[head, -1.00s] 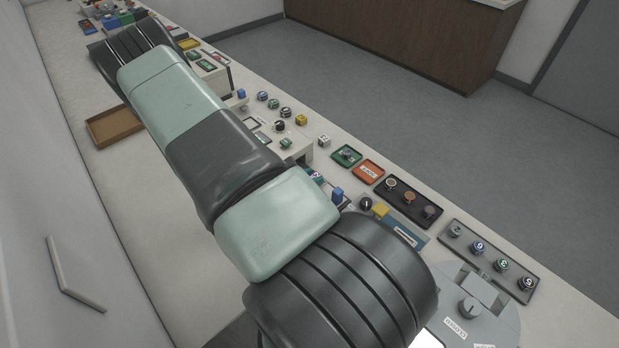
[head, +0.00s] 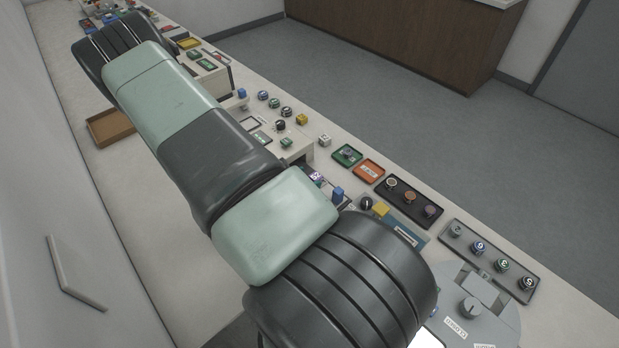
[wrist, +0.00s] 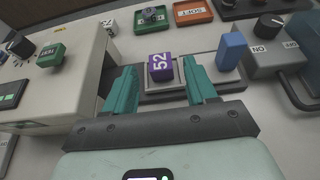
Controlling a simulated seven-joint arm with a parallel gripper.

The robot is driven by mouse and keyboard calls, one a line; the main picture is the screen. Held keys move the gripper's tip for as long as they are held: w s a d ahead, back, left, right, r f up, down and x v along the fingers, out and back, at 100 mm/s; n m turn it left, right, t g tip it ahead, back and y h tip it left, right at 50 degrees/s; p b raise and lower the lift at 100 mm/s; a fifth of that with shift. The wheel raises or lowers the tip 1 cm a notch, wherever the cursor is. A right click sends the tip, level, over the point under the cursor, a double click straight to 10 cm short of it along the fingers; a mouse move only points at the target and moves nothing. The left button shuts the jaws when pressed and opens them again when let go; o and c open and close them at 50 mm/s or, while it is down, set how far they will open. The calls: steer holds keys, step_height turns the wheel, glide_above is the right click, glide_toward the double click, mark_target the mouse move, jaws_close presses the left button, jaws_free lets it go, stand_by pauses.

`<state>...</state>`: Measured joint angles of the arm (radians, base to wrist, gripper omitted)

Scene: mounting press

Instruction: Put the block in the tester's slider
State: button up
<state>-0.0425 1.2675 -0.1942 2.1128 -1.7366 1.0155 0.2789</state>
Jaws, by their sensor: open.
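A purple block (wrist: 161,67) marked 52 sits in or on a light square frame on the grey tester part (wrist: 150,86). I cannot tell how deep it sits. My gripper (wrist: 160,78) is open, with one teal finger on each side of the block; a gap shows on both sides. A blue upright piece (wrist: 231,50) stands on the same grey part, right of the right finger. In the head view the purple block (head: 316,177) and the blue piece (head: 338,193) show just beyond my arm, which hides my gripper there.
A pale machine with a green SET-like button (wrist: 51,55) stands at left in the wrist view. A grey box with a black knob (wrist: 268,27) is at right. Green (head: 347,155) and orange (head: 368,171) trays lie behind. Several knobs and trays line the bench.

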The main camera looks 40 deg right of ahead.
steer(key=v, duration=0.9)
steer(key=shift+a, duration=0.1)
steer(key=shift+a+r, duration=0.15)
steer(key=shift+r, duration=0.15)
step_height(320, 180, up, 11)
steer(key=a+m+g+y, duration=0.2)
steer(key=m, duration=0.4)
steer(key=s+a+r+m+t+y, duration=0.2)
steer(key=s+a+r+m+y, duration=0.1)
steer(key=r, duration=0.5)
steer(key=s+a+r+m+t+y, duration=0.3)
steer(key=s+a+r+m+y, duration=0.1)
steer(key=r, duration=0.5)
steer(key=s+a+r+m+t+y, duration=0.2)
steer(key=s+a+r+m+y, duration=0.2)
steer(key=r, duration=0.5)
steer(key=s+a, duration=0.1)
steer(key=a, duration=0.1)
steer(key=shift+a+r+m+t, duration=0.25)
steer(key=shift+a+m+t, duration=0.05)
steer(key=shift+a, duration=0.05)
